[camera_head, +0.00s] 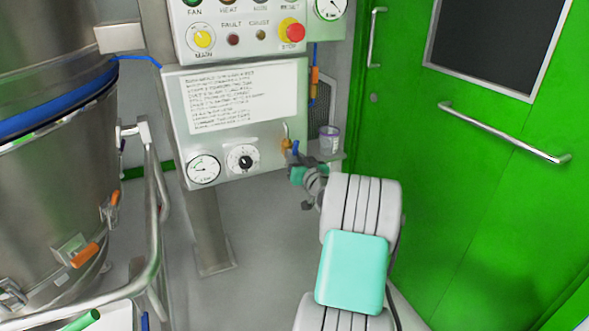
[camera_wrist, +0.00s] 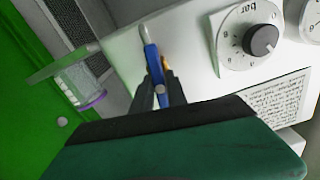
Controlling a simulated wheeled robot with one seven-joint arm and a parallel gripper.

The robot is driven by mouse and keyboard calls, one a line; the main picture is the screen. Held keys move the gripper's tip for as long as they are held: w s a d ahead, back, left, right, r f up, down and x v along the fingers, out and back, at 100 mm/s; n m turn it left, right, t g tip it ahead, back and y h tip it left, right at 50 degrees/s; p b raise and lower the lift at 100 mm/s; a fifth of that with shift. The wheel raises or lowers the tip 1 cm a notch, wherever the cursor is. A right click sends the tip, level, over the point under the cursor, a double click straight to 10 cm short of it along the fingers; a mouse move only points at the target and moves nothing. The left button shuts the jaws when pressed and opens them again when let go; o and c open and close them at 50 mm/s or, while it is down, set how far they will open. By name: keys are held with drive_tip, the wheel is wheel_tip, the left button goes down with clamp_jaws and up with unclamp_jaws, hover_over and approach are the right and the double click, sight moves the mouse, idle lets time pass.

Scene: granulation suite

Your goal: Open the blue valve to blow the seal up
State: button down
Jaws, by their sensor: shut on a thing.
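The blue valve (camera_head: 295,147) sits at the lower right edge of the grey control panel, on a brass fitting (camera_head: 286,144). In the wrist view its blue lever (camera_wrist: 152,62) points up the picture, with its lower end between the fingers. My gripper (camera_wrist: 161,88) is shut on the lever, one dark finger on each side. In the head view my gripper (camera_head: 297,164) is at the valve, and its fingers are small and partly hidden by the wrist. The valve's body is mostly hidden behind the lever and fingers.
A cup with a purple rim (camera_head: 330,139) stands close to my gripper's right. A steel vessel (camera_head: 60,200) is at left, green doors (camera_head: 470,190) at right.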

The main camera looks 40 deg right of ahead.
drive_tip(key=shift+f+n+b, duration=0.15)
drive_tip(key=shift+n+b, duration=0.85)
drive_tip(key=shift+b, duration=0.2)
drive_tip(key=c, duration=1.3)
unclamp_jaws()
drive_tip(key=p+v, duration=0.1)
drive_tip(key=v, duration=0.6)
drive_tip(key=shift+s+a, duration=0.15)
drive_tip(key=shift+s, duration=0.25)
